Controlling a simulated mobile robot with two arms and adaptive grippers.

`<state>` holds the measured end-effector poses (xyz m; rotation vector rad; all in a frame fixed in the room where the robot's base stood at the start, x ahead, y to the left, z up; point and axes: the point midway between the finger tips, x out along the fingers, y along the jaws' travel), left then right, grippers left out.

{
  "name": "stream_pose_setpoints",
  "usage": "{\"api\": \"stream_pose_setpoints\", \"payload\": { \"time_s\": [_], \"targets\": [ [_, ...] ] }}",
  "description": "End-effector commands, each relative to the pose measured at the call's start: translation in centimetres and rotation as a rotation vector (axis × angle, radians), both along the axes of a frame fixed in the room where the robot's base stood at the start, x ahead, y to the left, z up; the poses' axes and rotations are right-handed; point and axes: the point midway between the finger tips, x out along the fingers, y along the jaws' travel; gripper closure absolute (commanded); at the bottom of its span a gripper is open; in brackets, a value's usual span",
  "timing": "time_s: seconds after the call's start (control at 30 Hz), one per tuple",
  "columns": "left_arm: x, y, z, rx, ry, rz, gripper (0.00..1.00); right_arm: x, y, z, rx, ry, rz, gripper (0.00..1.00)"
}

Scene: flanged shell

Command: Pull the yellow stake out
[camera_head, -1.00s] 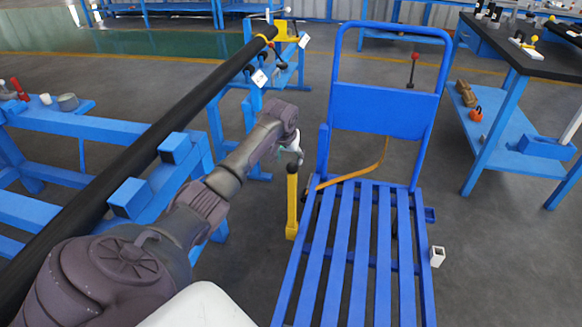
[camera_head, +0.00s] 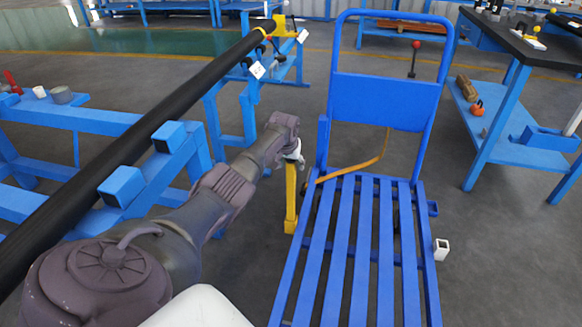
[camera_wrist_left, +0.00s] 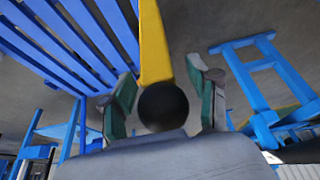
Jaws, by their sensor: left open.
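The yellow stake (camera_head: 291,197) stands upright at the left side of the blue cart (camera_head: 345,235). My left gripper (camera_head: 296,157) is at its top end. In the left wrist view the stake (camera_wrist_left: 153,42) runs up from a round black top (camera_wrist_left: 162,106). My left gripper's two green-padded fingers (camera_wrist_left: 164,92) stand open, one on each side of that top, with gaps between. The stake's lower end meets the cart's left edge, but how it is seated is not clear. My right gripper does not show.
A long black pipe (camera_head: 150,133) lies on blue stands left of my arm. An orange strap (camera_head: 355,170) hangs over the cart near its upright handle. A dark-topped workbench (camera_head: 535,55) stands at right.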

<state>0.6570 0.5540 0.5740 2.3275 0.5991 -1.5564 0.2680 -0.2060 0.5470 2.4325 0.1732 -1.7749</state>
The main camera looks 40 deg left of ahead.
Motion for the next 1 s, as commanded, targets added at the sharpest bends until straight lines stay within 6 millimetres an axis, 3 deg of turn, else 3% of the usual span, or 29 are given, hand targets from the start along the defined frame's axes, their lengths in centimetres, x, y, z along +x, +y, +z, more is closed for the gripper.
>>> {"api": "stream_pose_setpoints", "payload": {
  "time_s": [0.37,0.7,1.0],
  "targets": [
    [0.10,0.02,-0.20,0.001,-0.001,-0.001,0.41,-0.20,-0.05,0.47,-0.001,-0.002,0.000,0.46],
    [0.09,0.01,-0.20,0.000,0.000,-0.001,0.98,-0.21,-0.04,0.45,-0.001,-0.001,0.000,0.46],
    [0.21,0.06,0.13,0.002,-0.005,0.000,1.00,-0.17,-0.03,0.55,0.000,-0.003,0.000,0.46]
  ]
}}
